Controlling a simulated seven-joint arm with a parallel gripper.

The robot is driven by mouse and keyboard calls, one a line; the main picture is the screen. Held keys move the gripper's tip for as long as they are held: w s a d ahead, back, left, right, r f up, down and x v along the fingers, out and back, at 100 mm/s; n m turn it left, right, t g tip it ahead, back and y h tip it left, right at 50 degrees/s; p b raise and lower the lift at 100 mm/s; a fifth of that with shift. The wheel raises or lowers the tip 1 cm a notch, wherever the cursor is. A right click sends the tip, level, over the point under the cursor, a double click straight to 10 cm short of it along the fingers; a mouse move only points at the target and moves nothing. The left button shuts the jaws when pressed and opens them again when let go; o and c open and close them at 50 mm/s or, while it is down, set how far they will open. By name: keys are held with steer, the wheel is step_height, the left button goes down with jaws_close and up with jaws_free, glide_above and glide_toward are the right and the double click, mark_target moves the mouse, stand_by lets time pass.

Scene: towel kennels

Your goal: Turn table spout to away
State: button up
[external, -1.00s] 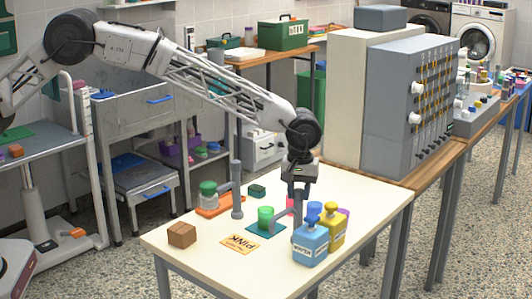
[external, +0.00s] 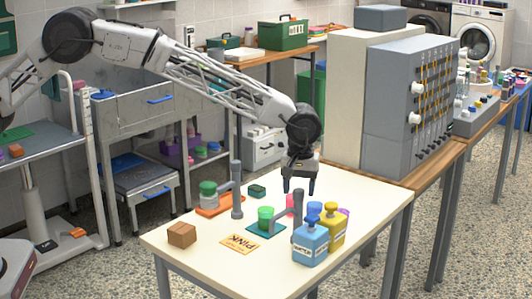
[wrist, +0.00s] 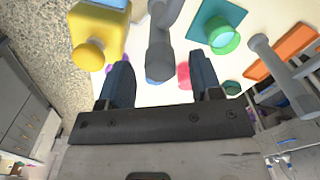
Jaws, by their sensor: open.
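Two grey spouts stand on the cream table (external: 195,225). The right spout (external: 297,213) has an upright post and an arm reaching toward the front left, beside a green cup (external: 265,212) on a teal mat (external: 262,231). The left spout (external: 237,196) stands by a green-lidded jar on an orange tray. My gripper (external: 299,188) is open and empty above the right spout's post. In the wrist view, the right spout (wrist: 160,45) shows between and beyond my open fingers, and the green cup (wrist: 222,38) is right of it.
Blue (external: 310,243) and yellow (external: 332,230) pump bottles stand close at the right spout's front right. A pink object (wrist: 184,75) is behind it. A large grey panel cabinet (external: 405,100) stands behind.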

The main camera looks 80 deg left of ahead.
steer(key=shift+r, duration=3.25)
steer(key=shift+s+r, duration=0.25)
steer(key=shift+r, duration=0.15)
steer(key=s+r+m+t, duration=0.1)
steer(key=s+r+m, duration=0.35)
steer(key=s, duration=0.75)
steer(key=s+r+m, duration=0.1)
steer(key=s+r, duration=0.6)
steer(key=s, duration=0.5)
steer(key=s+r+m+t, duration=0.15)
steer(key=s+r, duration=0.35)
steer(key=s, duration=0.7)
steer(key=s+f+m, duration=0.2)
steer(key=s, duration=1)
steer(key=s+f+m, duration=0.3)
steer(key=s, duration=0.9)
steer(key=s+f+m, duration=0.2)
steer(key=s, duration=1)
steer(key=shift+d+f+m, duration=0.15)
steer(key=shift+f+m, duration=0.1)
steer(key=shift+m, duration=0.15)
steer(key=shift+w+r, duration=0.1)
steer(key=shift+w, duration=0.05)
